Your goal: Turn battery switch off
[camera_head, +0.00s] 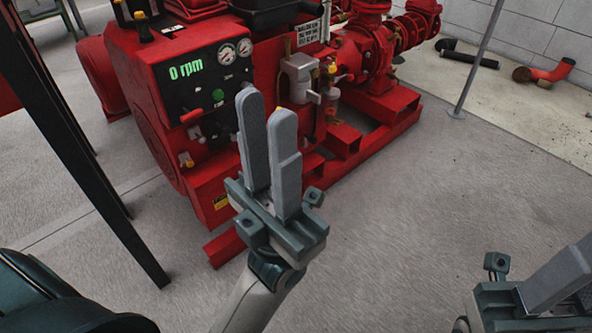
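The red pumpset (170,75) stands at upper centre with a black control panel (180,90) on its front. The panel shows a green "0 rpm" readout, two round gauges, a green button (218,95), a red lever-like part (191,116) and an orange-tipped knob (186,160). I cannot tell which of these is the battery switch or how it is set. My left gripper (267,108) is open and empty, its two fingers pointing up in front of the pumpset and hiding part of the panel's right side. My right gripper (568,270) is cut off at the lower right; its opening is unclear.
Black posts (95,160) stand at the left, near the panel. The pumpset's red base frame (345,150) sticks out right of my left gripper. A thin grey pole (480,60) stands further right. The grey floor (430,200) between is clear.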

